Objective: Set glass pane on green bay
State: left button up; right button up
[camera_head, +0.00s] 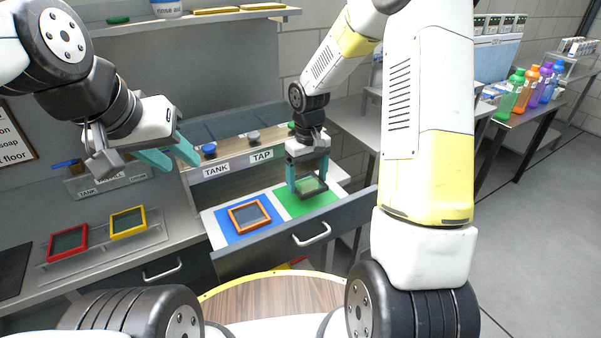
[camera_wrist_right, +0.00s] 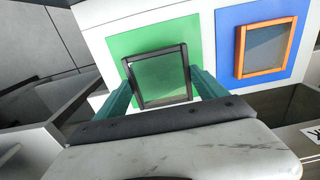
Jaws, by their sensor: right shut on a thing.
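A dark-framed glass pane (camera_head: 311,186) is between the fingers of my right gripper (camera_head: 308,178), over the green bay (camera_head: 294,206) in the open drawer. In the right wrist view the pane (camera_wrist_right: 161,78) lies within the outline of the green bay (camera_wrist_right: 128,42); I cannot tell whether it touches the surface. My right gripper (camera_wrist_right: 163,90) is shut on the pane's sides. My left gripper (camera_head: 172,155) is open and empty, up at the left, away from the drawer.
An orange-framed pane (camera_head: 250,215) lies on the blue bay (camera_head: 228,228) beside the green one. Red-framed (camera_head: 68,242) and yellow-framed (camera_head: 128,222) panes rest on a rack at left. Tank and tap panels (camera_head: 238,163) stand behind the drawer. A round wooden stool (camera_head: 275,300) is in front.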

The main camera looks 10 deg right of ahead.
aim_at(307, 183)
jog(key=shift+f, duration=1.55)
jog(key=shift+f, duration=0.15)
jog(key=o, duration=1.5)
